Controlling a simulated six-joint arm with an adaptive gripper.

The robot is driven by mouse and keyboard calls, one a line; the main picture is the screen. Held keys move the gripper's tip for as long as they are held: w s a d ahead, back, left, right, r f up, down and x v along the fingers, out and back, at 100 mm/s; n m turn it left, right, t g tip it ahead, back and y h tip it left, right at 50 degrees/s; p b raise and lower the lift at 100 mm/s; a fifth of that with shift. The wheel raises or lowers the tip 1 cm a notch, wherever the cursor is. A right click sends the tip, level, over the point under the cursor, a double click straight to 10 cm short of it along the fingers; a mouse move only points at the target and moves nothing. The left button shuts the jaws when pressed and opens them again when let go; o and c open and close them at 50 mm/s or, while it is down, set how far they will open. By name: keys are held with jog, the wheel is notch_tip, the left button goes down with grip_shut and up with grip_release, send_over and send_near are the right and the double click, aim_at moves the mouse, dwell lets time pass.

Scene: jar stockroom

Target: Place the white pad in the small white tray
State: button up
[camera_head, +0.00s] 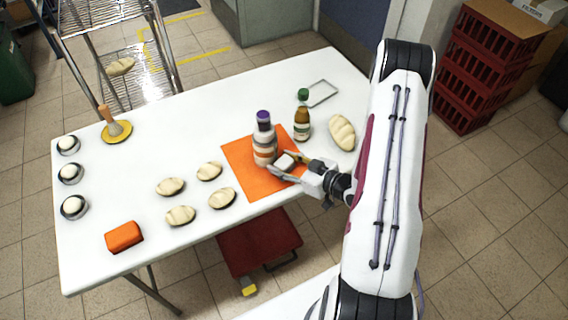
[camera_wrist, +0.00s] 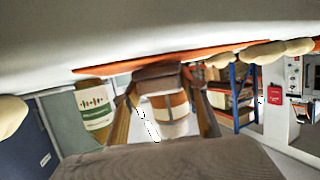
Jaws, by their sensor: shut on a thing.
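The white pad (camera_head: 285,162) is a small pale block held between the fingertips of my gripper (camera_head: 279,163), over the orange mat (camera_head: 236,155). My gripper is shut on it from the right, just right of the purple-capped bottle (camera_head: 264,151). In the wrist view, which looks upside down, the pad (camera_wrist: 156,73) appears as a shaded block between the fingers, close to the mat; whether it touches the mat I cannot tell. The small white tray (camera_head: 322,94) is a shallow, thin-rimmed rectangle lying empty at the table's back right, behind the green-capped bottle (camera_head: 302,122).
A loaf (camera_head: 342,132) lies right of the green-capped bottle. Several bread rolls (camera_head: 170,187) lie left of the mat. An orange block (camera_head: 124,237), small bowls (camera_head: 71,173) and a yellow disc with a wooden handle (camera_head: 116,131) are farther left. The table's back middle is clear.

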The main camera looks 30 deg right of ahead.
notch_tip(320, 180, up, 18)
jog(key=shift+f, duration=0.25)
dwell(0.9)
jog(key=shift+r, duration=0.1)
dwell(0.6)
notch_tip(320, 180, up, 5)
send_over(284, 161)
jog(key=w+d+m+h, duration=0.9)
jog(key=w+d+h, duration=0.1)
jog(key=w+d, duration=1.75)
notch_tip(284, 161, down, 10)
jog(key=shift+w+a+f, duration=0.2)
jog(key=shift+a+f, duration=0.05)
jog(key=shift+a, duration=0.05)
jog(key=shift+f, duration=3.1)
jog(key=shift+f, duration=0.15)
